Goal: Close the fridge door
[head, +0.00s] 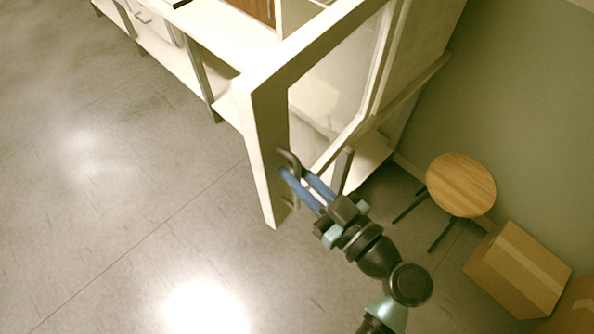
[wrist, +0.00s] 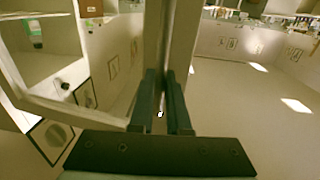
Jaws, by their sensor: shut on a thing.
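The fridge door (head: 262,140) is a cream frame with a glass pane (head: 335,85). It stands open, jutting out over the floor in the head view. Its dark handle (head: 288,158) is on the near upright. My gripper (head: 297,183) has its blue fingers closed at this handle. In the wrist view, my gripper (wrist: 161,85) is against the upright door edge (wrist: 178,40), with the glass to the left. The fingers hide most of the handle.
A round wooden stool (head: 461,184) and a cardboard box (head: 517,270) stand at the right by the green wall (head: 520,100). A white cabinet with drawers (head: 150,25) is at the upper left. The floor (head: 120,220) at left and front is clear.

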